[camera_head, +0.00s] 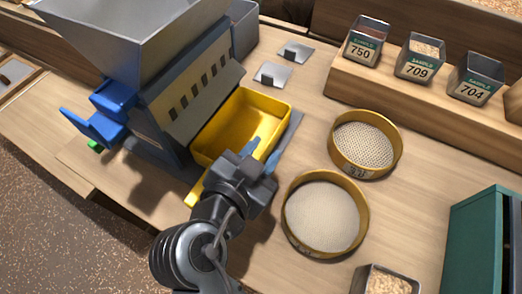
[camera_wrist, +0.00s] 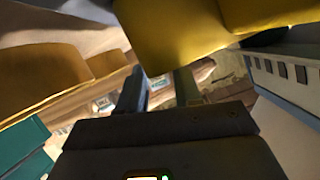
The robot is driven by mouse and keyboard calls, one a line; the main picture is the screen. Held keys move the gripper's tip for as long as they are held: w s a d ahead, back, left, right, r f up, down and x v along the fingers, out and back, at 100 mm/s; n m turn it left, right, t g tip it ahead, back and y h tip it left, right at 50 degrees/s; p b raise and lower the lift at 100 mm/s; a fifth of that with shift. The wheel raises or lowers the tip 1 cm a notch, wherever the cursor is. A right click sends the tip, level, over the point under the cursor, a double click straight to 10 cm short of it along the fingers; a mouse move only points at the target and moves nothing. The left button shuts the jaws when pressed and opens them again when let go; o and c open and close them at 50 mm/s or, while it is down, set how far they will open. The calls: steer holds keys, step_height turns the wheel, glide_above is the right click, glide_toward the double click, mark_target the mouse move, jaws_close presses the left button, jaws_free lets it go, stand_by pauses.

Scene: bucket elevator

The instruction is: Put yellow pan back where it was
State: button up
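The yellow pan (camera_head: 222,124) sits upright beside the hopper machine, its inside looking empty. A grey flat surface (camera_head: 291,128) shows along its right side. My gripper (camera_head: 262,154) is at the pan's near right corner, with its two fingers apart. The left finger overlaps the pan's near wall in the head view; whether it touches cannot be told. In the wrist view, yellow pan (camera_wrist: 185,35) fills the top, just beyond the fingertips (camera_wrist: 160,78), and a gap shows between the fingers. My wrist hides part of the pan's near side.
The hopper machine (camera_head: 185,95) stands left of the pan. Two round sieves (camera_head: 325,215) (camera_head: 365,143) lie to the right. A wooden sample stand (camera_head: 420,112) holds several bins at the back right. A teal box (camera_head: 485,245) is at the lower right. Two small metal plates (camera_head: 272,73) lie behind.

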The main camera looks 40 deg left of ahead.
steer(key=v, duration=1.2)
steer(key=shift+b, duration=0.4)
steer(key=shift+f, duration=0.1)
